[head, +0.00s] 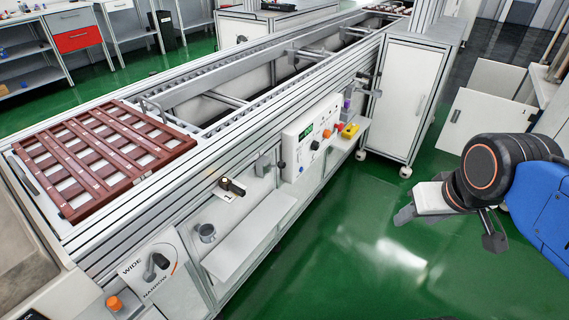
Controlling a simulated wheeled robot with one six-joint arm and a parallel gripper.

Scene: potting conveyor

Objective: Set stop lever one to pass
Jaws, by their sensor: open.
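A small black-handled lever (232,187) sits on a white plate on the side of the conveyor (330,75), left of the control box. It may be stop lever one; its label is too small to read. A grey bracket with a black knob (282,165) is to its right, beside the box. I cannot tell which position the lever is in. My gripper (449,230) is at the right, over the green floor, well apart from the conveyor. Its two fingers are spread and nothing is between them.
A WIDE/NARROW lever plate (155,268) and an orange knob (114,303) are at the lower left. A control box (311,136) stands mid-side. A white ledge (250,237) juts out below. A brown slatted pallet (105,155) lies on the conveyor. A white cabinet (408,95) stands behind. Floor between is clear.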

